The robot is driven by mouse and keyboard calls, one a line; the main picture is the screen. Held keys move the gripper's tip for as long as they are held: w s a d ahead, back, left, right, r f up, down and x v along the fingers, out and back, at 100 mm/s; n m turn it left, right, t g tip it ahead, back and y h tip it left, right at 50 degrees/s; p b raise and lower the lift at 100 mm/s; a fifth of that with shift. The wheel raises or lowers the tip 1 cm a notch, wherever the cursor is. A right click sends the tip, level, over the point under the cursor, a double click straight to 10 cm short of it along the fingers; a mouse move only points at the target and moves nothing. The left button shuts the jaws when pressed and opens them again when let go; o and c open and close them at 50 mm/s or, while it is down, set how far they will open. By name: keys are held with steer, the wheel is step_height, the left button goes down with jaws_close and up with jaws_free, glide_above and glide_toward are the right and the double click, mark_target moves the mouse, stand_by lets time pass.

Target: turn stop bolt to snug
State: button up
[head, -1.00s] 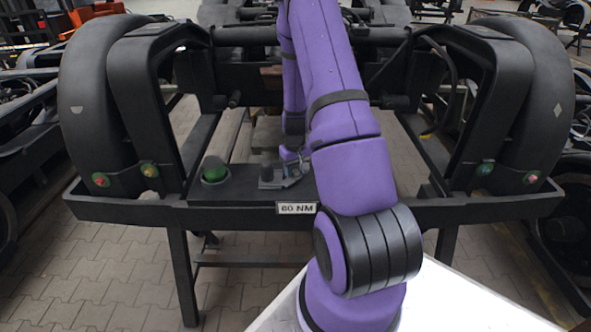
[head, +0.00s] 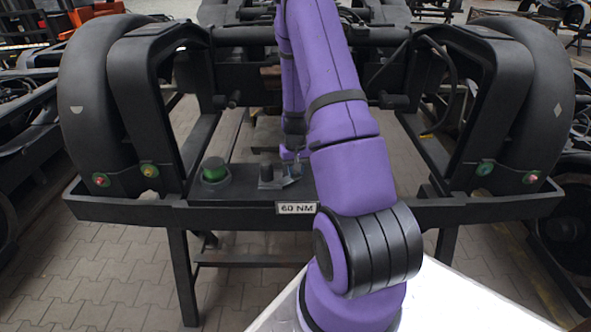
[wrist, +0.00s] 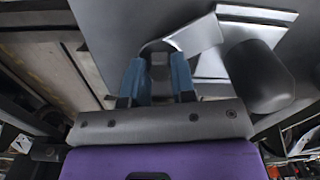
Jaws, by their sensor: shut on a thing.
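In the wrist view, my gripper (wrist: 157,75) has its two blue fingers shut on a small dark grey head (wrist: 158,72), which looks like the stop bolt. A silver metal bracket (wrist: 197,36) curves around the bolt's far side. A black rounded stop post (wrist: 262,77) stands right of the fingers. The bolt is too small to make out there. Its thread is hidden.
A label reading 60 NM (head: 297,208) is on the beam's front. Large black wheels (head: 88,110) flank the frame at left and right (head: 545,110). Paving (head: 90,270) is open below left.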

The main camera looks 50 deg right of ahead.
steer(key=shift+m, duration=1.5)
steer(key=o, duration=0.9)
step_height(320, 180, up, 11)
steer(key=shift+f, duration=0.1)
